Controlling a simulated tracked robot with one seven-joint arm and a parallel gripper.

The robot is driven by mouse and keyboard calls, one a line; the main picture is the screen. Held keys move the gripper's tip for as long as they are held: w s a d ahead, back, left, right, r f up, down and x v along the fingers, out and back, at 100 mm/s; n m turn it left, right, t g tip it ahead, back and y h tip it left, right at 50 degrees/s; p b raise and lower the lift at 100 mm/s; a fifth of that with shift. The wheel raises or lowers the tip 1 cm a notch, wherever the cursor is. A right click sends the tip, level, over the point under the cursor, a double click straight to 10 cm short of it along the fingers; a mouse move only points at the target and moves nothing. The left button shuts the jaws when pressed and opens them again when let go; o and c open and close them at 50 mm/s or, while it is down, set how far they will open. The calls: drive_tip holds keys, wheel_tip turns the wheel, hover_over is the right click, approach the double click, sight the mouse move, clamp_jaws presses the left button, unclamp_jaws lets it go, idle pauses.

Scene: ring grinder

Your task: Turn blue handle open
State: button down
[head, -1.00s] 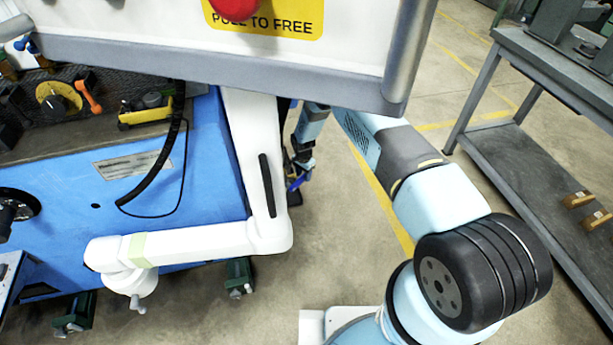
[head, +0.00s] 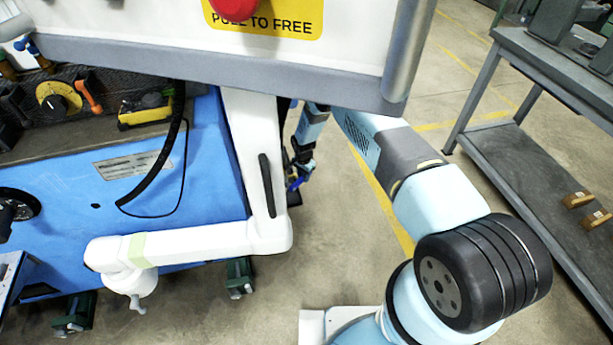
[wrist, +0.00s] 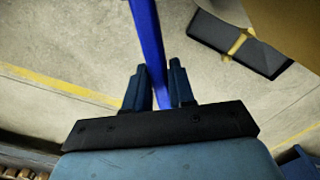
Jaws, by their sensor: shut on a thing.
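The blue handle (wrist: 148,45) runs as a long bar from the top of the wrist view down between my fingers. My gripper (wrist: 158,82) is shut on it, with one dark finger on each side. In the head view the handle (head: 296,184) shows as a small blue piece at my gripper (head: 303,170), low beside the blue machine. Most of the handle and its mount are hidden in the head view by the white arm and panel.
The white panel (head: 200,60) with a red button overhangs the top. The white support arm (head: 200,241) stands left of my gripper, before the blue machine (head: 75,200). A grey shelf table (head: 520,150) stands at right. Floor between is clear.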

drive_tip(key=shift+w+a+r, duration=0.1)
drive_tip(key=shift+w+a, duration=0.05)
drive_tip(key=shift+a, duration=0.1)
drive_tip(key=shift+a+r+t+h, duration=0.2)
drive_tip(key=shift+r+t+h, duration=0.1)
drive_tip(key=shift+t, duration=0.1)
drive_tip(key=shift+a+r+t, duration=0.1)
drive_tip(key=shift+r+t, duration=0.1)
drive_tip(key=shift+t, duration=0.1)
drive_tip(key=c, duration=1.1)
unclamp_jaws()
drive_tip(key=shift+o, duration=0.3)
drive_tip(key=shift+d, duration=0.2)
